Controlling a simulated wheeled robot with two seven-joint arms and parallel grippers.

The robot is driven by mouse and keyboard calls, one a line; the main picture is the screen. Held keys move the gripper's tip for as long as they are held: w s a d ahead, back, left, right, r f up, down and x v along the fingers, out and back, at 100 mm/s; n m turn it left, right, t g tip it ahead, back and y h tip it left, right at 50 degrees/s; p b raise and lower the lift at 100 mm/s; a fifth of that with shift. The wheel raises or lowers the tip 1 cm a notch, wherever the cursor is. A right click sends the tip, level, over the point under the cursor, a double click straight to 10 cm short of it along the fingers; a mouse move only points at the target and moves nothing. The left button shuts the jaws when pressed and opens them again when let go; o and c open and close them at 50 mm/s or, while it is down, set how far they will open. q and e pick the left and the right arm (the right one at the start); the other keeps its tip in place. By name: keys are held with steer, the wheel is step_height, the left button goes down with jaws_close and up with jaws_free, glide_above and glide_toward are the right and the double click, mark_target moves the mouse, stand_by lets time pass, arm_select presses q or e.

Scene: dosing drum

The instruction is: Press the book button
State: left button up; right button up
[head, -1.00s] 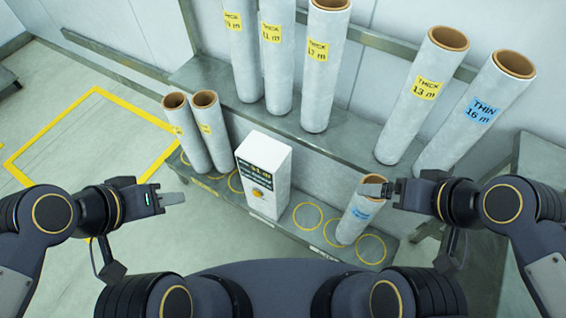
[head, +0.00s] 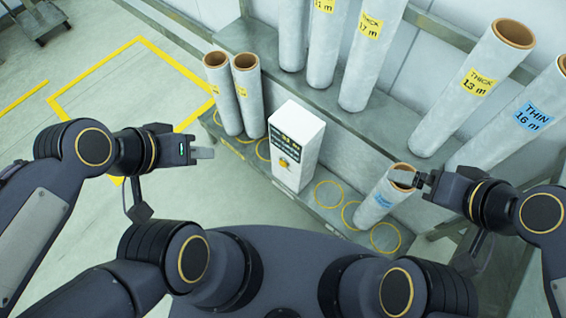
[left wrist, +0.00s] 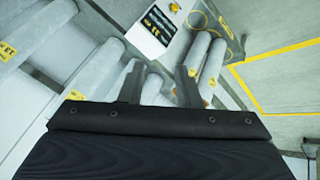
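A white box (head: 300,143) stands on the lower shelf, with a dark display and a small orange-yellow button (head: 283,163) on its front. In the left wrist view the box (left wrist: 167,38) shows at the top, with the button (left wrist: 174,6) near the edge. My left gripper (head: 206,153) is left of the box, apart from it, empty and open; its two fingers stand apart in the wrist view (left wrist: 159,76). My right gripper (head: 408,181) is at the rim of a short roll (head: 381,200) with a blue label. Whether its fingers are closed on the rim is unclear.
Two short rolls (head: 223,95) with yellow labels stand left of the box. Several tall rolls (head: 468,90) stand on the upper shelf (head: 240,37) behind. Yellow rings (head: 329,206) mark the lower shelf. The floor left of the shelf is open.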

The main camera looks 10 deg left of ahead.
arm_select(q)
jaws_close()
stand_by(0.3)
steer(key=shift+f, duration=0.1)
stand_by(1.1)
